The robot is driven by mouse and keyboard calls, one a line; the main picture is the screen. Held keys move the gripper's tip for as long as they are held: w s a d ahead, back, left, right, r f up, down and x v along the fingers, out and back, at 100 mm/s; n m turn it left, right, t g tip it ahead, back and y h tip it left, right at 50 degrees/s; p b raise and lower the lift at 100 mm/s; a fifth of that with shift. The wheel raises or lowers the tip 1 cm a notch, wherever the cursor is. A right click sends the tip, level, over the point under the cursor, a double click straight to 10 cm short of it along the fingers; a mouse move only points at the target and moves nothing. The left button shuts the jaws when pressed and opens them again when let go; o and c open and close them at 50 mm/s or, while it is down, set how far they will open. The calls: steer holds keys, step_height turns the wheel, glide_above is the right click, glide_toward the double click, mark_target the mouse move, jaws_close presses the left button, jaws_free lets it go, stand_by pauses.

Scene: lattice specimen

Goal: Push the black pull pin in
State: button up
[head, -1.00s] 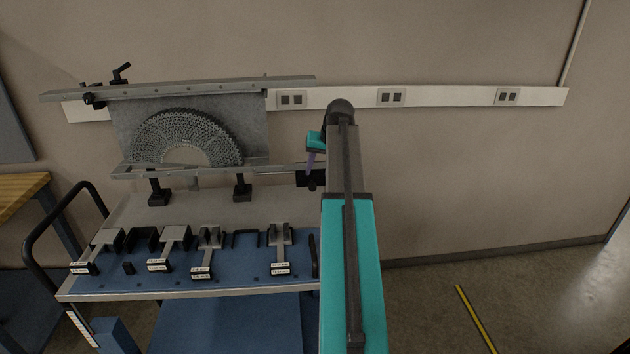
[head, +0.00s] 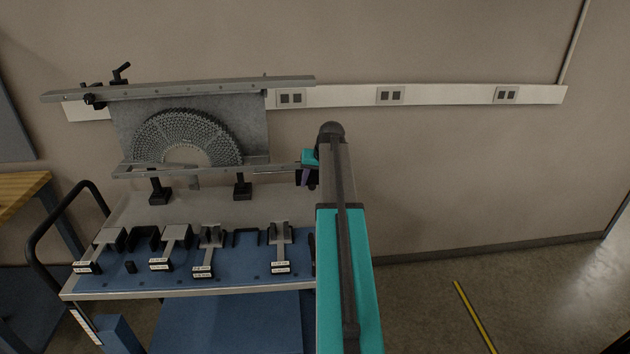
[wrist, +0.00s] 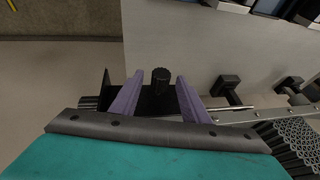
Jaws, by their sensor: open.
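The black pull pin (wrist: 161,78) shows in the wrist view as a round ribbed knob standing on a dark bracket (wrist: 155,102). My gripper (wrist: 160,90) has two purple fingers, open, one on each side of the knob with a gap on both sides. Whether the fingers touch anything is not clear. In the head view my gripper (head: 306,172) is at the right end of the lower rail (head: 215,169), over the dark bracket. My arm hides part of that spot, and I cannot make out the pin there.
A grey honeycomb arch specimen (head: 185,125) sits between the upper rail (head: 190,88) and the lower rail. A cart (head: 190,293) below carries several labelled metal and black pieces on a blue mat. Black clamps stand under the lower rail.

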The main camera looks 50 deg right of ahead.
jaws_close()
steer(key=shift+w+d, duration=0.55)
steer(key=shift+w, duration=0.05)
steer(key=shift+r, duration=0.1)
steer(key=shift+w+d, duration=0.1)
jaws_free()
